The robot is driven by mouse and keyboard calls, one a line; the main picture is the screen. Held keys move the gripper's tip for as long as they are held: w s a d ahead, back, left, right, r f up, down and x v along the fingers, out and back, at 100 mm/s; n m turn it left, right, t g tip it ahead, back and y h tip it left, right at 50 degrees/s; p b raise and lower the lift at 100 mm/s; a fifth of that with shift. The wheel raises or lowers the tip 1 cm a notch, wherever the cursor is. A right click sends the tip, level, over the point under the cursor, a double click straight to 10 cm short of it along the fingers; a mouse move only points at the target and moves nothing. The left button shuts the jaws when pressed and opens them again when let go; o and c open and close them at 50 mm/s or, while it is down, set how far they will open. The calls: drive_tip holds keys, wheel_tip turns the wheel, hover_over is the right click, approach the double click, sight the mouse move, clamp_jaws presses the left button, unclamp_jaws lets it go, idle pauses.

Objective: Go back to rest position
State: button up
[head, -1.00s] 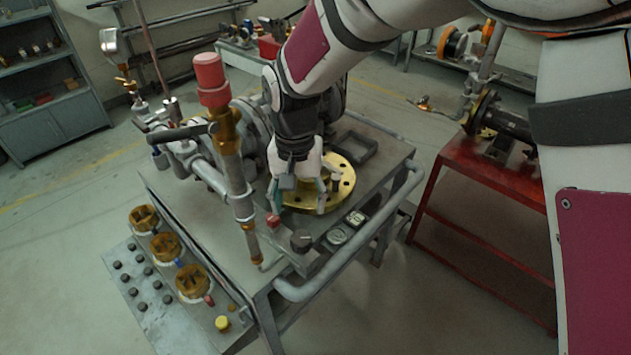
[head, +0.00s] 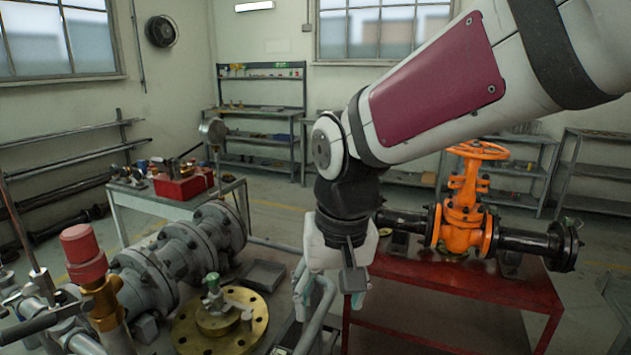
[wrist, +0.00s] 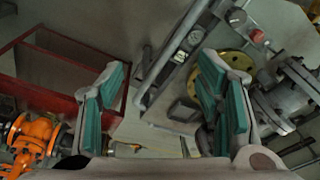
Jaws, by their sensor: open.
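My gripper (head: 328,292) points down in the head view, right of the brass flange on the grey workbench and in front of the red table. In the wrist view its two green-padded fingers (wrist: 160,105) are spread wide with nothing between them. The orange gate valve (head: 462,218) sits on the red table (head: 460,300), with black pipe on both sides. It also shows at the lower left of the wrist view (wrist: 35,140). The brass flange (head: 243,328) lies flat, with a small green-topped part standing on it.
Grey flanged pipework (head: 180,250) and a red-capped post (head: 85,255) stand at the left. A grey handrail (head: 318,315) runs close beside my gripper. A red toolbox (head: 184,185) is on a table behind. Shelves (head: 262,120) line the back wall.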

drive_tip(key=s+d+r+m+t, duration=0.1)
drive_tip(key=s+d+r+t, duration=0.1)
drive_tip(key=s+d, duration=1.2)
drive_tip(key=d+r, duration=0.1)
drive_tip(key=d, duration=0.2)
drive_tip(key=shift+s+d+m+t+h, duration=0.25)
drive_tip(key=shift+s+m+t+h, duration=0.05)
drive_tip(key=shift+s+t+h, duration=0.1)
